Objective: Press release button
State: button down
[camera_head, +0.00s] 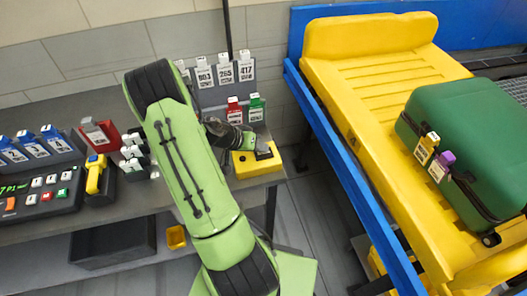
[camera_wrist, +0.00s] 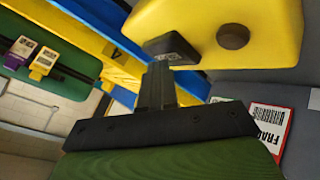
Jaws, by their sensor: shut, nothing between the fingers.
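A yellow box (camera_head: 244,166) sits at the right end of the grey desk. In the wrist view, the yellow box (camera_wrist: 190,18) fills the upper right and carries a dark round button (camera_wrist: 232,37). My gripper (camera_wrist: 170,47) is shut and empty. Its tip overlaps the box's edge in that view, to the left of the button. In the head view my gripper (camera_head: 262,150) is at the box, and my green arm reaches to it from the front. The button is hard to make out there. I cannot tell whether the fingertips touch the box.
A green suitcase (camera_head: 478,130) with yellow and purple tags lies on a yellow tray (camera_head: 365,75) on the blue-railed conveyor at right. Tag racks (camera_head: 225,72), a red holder (camera_head: 97,133), a yellow scanner (camera_head: 95,175) and a keypad (camera_head: 40,197) occupy the desk (camera_head: 130,210).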

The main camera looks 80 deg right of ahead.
jog(key=shift+r+p, duration=0.35)
jog(key=shift+r, duration=0.4)
